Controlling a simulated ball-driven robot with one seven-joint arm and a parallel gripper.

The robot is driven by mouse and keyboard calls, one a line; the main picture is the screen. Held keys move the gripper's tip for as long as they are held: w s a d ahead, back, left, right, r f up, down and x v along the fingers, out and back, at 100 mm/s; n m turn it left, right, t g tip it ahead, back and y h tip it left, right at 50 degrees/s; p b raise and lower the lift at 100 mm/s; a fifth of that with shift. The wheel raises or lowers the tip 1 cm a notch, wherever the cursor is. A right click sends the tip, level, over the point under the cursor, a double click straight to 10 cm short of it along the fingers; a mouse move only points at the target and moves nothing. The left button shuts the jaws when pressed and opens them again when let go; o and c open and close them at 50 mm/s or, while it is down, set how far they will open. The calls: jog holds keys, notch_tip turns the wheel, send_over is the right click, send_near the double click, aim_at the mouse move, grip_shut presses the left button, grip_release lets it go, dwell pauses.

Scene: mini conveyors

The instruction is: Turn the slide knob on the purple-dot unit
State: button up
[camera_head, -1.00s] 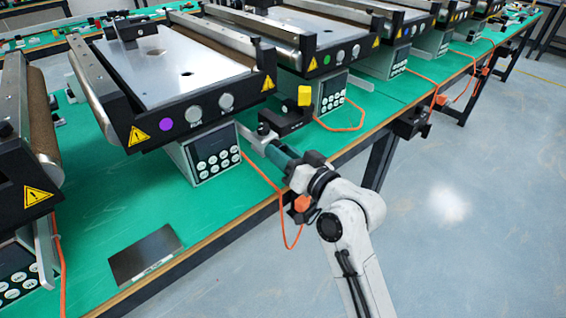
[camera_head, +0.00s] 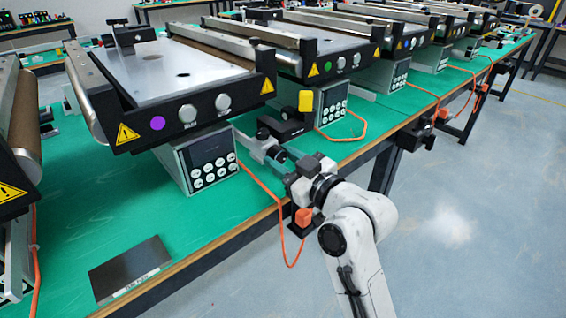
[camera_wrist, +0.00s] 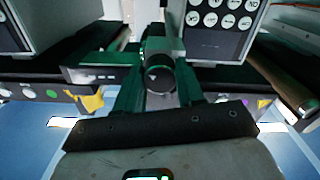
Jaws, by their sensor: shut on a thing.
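The purple-dot unit (camera_head: 140,75) is a low conveyor with a metal top plate. Its purple dot (camera_head: 157,123) and two silver front knobs (camera_head: 188,113) face the aisle. Beside its keypad box (camera_head: 208,160), a black slide block (camera_head: 285,127) sits low over the bench. My gripper (camera_head: 275,153) reaches this block from the aisle side. In the wrist view, a black round knob (camera_wrist: 158,78) lies between my two fingers (camera_wrist: 160,92), which are shut on it.
The green-dot unit (camera_head: 327,67) stands to the right, with a yellow block (camera_head: 305,100) in front of it. Orange cables (camera_head: 265,185) hang by the bench edge. A dark plate (camera_head: 130,268) lies on the green bench at the front left. The aisle floor (camera_head: 450,250) is clear.

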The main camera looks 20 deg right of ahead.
jog(key=shift+a, duration=0.1)
dwell(0.3)
jog(key=o, duration=1)
jog(key=shift+o, duration=0.2)
jog(key=v, duration=1)
jog(key=shift+s+d, duration=0.2)
jog(key=shift+s, duration=0.15)
